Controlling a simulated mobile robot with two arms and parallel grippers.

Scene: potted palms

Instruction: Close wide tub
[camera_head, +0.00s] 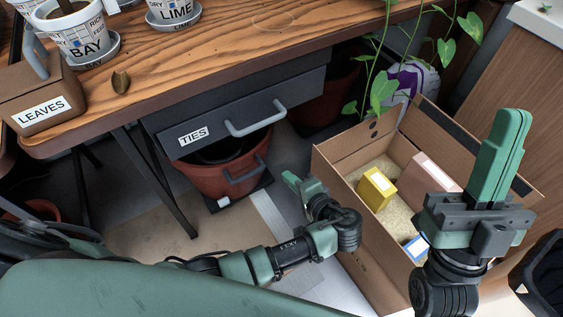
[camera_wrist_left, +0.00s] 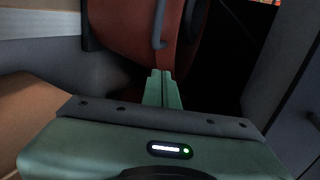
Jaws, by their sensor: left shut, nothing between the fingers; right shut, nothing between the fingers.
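A wide terracotta tub (camera_head: 212,178) with a grey bar handle (camera_head: 245,174) stands low under the table, below the drawer. Its dark inside shows at the top; the drawer hides part of its rim. My left gripper (camera_head: 290,178) is shut and empty, to the right of the tub in the head view. In the left wrist view its fingertips (camera_wrist_left: 160,73) are together in front of the tub wall (camera_wrist_left: 118,35), just below the handle (camera_wrist_left: 160,22). I cannot tell whether they touch the tub. My right gripper (camera_head: 516,112) is shut, empty and points up at the right.
A grey drawer (camera_head: 262,106) labelled TIES sits above the tub. An open cardboard box (camera_head: 345,150) stands at the right, with a yellow box (camera_head: 376,189) and a pink box (camera_head: 425,176) inside. A table leg (camera_head: 160,180) stands left of the tub.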

